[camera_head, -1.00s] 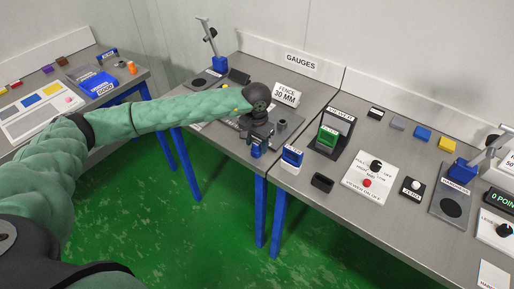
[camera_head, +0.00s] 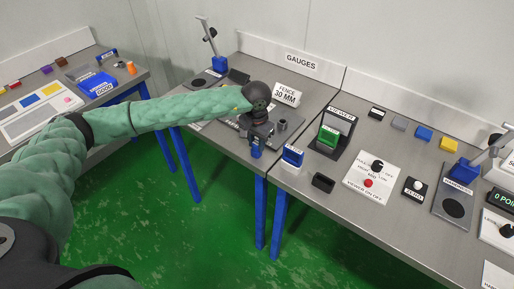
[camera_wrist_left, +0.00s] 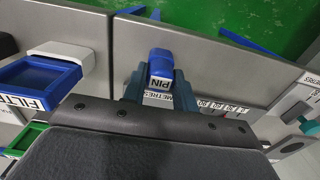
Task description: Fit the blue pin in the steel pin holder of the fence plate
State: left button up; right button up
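The blue pin (camera_head: 257,152) is between the fingers of my left gripper (camera_head: 257,142), near the front edge of the gauges table. In the left wrist view the blue pin (camera_wrist_left: 160,66), with its PIN label, sits between the two fingertips (camera_wrist_left: 160,88), which appear to touch its sides. The fence plate (camera_head: 228,128) lies behind, partly hidden by my left arm. A short grey steel cylinder (camera_head: 282,125), which looks like the pin holder, stands just right of the gripper. Whether the pin touches anything below cannot be told. My right gripper is out of view.
The FENCE 30 MM sign (camera_head: 287,94) stands behind the gripper. The blue filter block (camera_head: 292,155), a black tray (camera_head: 323,183) and the viewer (camera_head: 336,130) are to the right. A gap separates the two table sections.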

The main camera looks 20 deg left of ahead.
aim_at(256, 143)
pick_arm(q)
grip_shut()
jog(key=shift+r, duration=0.1)
jog(key=shift+r, duration=2.9)
jog(key=shift+r, duration=2)
